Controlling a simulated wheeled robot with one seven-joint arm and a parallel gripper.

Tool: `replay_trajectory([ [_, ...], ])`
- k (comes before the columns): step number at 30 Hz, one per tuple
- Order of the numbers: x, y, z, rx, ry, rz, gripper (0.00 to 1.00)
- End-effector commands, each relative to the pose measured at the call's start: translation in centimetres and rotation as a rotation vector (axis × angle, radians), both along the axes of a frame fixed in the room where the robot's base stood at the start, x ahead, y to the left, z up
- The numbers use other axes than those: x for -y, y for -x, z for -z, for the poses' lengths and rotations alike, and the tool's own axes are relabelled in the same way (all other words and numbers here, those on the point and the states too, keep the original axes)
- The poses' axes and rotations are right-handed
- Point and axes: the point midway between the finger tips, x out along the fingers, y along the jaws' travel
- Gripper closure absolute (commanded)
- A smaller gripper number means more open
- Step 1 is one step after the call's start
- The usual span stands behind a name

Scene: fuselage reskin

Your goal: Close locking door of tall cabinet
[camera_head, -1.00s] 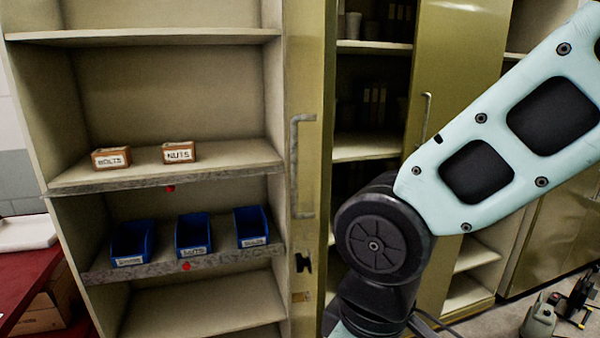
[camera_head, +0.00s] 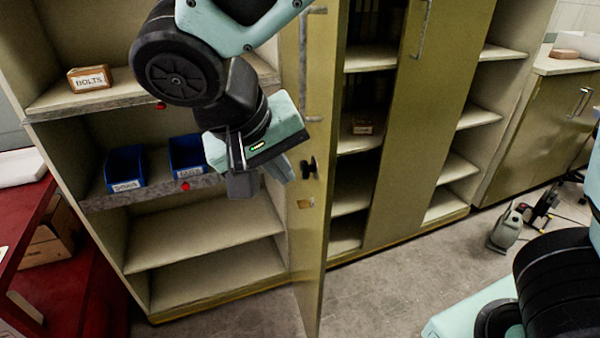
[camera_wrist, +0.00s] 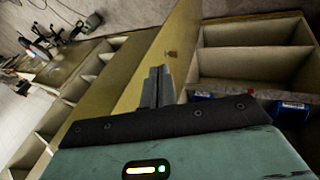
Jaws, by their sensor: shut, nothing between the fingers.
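The tall cabinet (camera_head: 215,279) has open shelves on the left. Its olive door (camera_head: 318,240) stands swung open, seen nearly edge-on to the right of the shelves. The door has a long grey handle (camera_head: 303,60) and a black latch (camera_head: 308,168) below it. My gripper (camera_head: 262,185) is shut and empty, just left of the door on the shelf side, near latch height.
A bolts box (camera_head: 90,78) and blue bins (camera_head: 126,168) stand on the shelves. Another olive door (camera_head: 430,110) with a handle is to the right. A red bench (camera_head: 75,290) is at the left. A green machine (camera_head: 507,228) stands on the floor at right.

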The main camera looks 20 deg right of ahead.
Motion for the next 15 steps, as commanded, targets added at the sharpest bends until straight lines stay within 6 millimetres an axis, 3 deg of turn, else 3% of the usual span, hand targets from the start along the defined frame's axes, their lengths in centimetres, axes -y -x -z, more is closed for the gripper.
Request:
replay_trajectory([
  [3,-0.5,-1.8,-1.1,0.112,0.036,0.084,1.00],
  [8,-0.4,-2.7,-1.5,0.171,0.051,0.128,1.00],
  [15,1.5,-3.7,1.2,0.167,0.055,0.131,1.00],
])
